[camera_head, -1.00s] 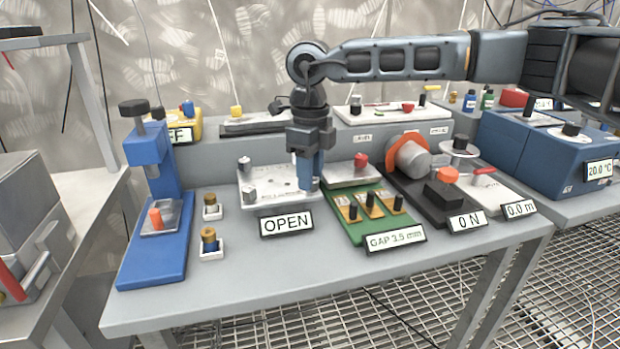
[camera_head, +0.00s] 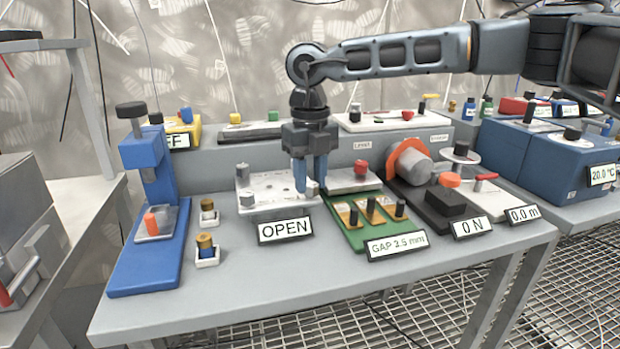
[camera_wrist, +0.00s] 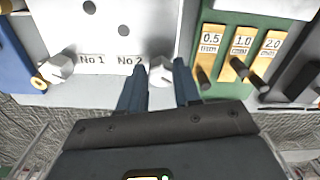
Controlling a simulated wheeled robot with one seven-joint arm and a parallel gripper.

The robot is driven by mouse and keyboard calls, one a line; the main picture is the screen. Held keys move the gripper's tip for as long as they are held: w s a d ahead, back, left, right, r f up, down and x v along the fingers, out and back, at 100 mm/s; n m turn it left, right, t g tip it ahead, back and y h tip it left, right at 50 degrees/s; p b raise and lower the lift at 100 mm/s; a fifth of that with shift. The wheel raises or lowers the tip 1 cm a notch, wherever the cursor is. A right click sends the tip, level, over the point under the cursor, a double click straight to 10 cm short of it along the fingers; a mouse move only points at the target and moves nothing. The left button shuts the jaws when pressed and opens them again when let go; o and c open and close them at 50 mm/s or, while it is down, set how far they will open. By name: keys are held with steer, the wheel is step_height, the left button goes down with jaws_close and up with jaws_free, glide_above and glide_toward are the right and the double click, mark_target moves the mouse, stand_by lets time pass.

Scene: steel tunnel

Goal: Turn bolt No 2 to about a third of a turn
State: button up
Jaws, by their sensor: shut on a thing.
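Bolt No 2 is a grey hex-headed bolt (camera_wrist: 161,73) at the front right corner of a white plate (camera_wrist: 105,32), beside the printed label "No 2" (camera_wrist: 130,60). My gripper (camera_head: 309,190) points straight down over that corner. In the wrist view its two dark blue fingers (camera_wrist: 161,72) stand on either side of the bolt head, and the gripper is shut on it. Bolt No 1 (camera_wrist: 57,68) sits at the plate's front left corner, clear of the fingers. A sign reading "OPEN" (camera_head: 285,230) stands in front of the plate.
A blue press (camera_head: 152,180) and two small brass-topped pieces stand to the left. A red knob (camera_head: 361,167) is close behind on the right. The table front is bare.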

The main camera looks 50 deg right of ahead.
mark_target(310, 183)
stand_by(0.3)
steer(key=o, duration=1.1)
steer(key=shift+c, duration=0.2)
steer(key=shift+r, duration=0.1)
step_height(310, 183, up, 8)
steer(key=shift+f+p, duration=0.15)
steer(key=shift+p, duration=0.2)
